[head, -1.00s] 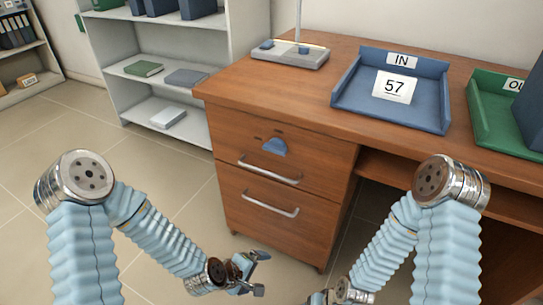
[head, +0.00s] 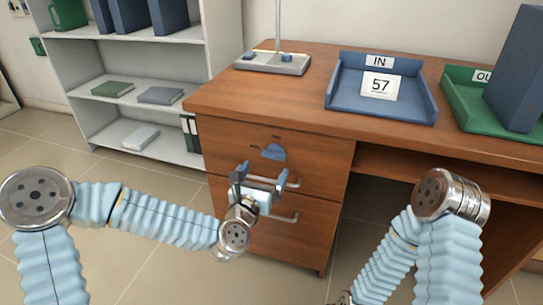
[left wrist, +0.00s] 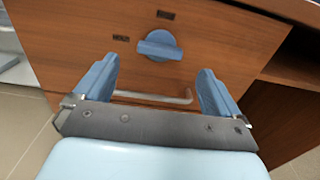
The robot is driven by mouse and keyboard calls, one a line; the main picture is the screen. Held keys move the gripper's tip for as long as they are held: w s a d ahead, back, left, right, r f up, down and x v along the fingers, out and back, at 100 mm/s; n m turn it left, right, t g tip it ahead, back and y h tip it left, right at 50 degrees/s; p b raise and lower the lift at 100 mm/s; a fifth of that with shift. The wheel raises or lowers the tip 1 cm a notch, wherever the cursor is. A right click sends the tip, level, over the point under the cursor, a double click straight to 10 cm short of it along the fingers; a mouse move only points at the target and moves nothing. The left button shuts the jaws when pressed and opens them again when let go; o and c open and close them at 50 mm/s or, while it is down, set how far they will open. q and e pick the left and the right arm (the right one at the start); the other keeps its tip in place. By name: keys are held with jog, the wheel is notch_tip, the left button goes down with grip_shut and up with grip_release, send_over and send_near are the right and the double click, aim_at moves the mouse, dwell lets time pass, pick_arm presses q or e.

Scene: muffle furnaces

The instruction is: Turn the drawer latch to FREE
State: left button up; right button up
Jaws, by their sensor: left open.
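The drawer latch is a blue knob (head: 273,152) on the front of the top desk drawer (head: 226,148). It also shows in the left wrist view (left wrist: 159,45), with its handle lying roughly sideways and a small dark label to its left and one above it; I cannot read them. My left gripper (head: 256,174) is open and empty in front of the drawer, just below and left of the knob. In the left wrist view its two blue fingers (left wrist: 156,88) stand apart, with the knob beyond and between them, not touched. My right gripper is out of view.
A metal drawer handle (left wrist: 150,97) runs across below the knob, close to the left fingers. A lower handle (head: 283,217) is partly behind my left gripper. A blue IN tray (head: 340,98) and a green tray (head: 462,115) stand on the desk. Shelves (head: 185,155) stand at the left.

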aim_at(273, 157)
pick_arm(q)
jog(key=x, duration=0.7)
jog(key=shift+f, duration=0.1)
jog(key=shift+s, duration=0.1)
jog(key=shift+c, duration=0.5)
jog(key=c, duration=1)
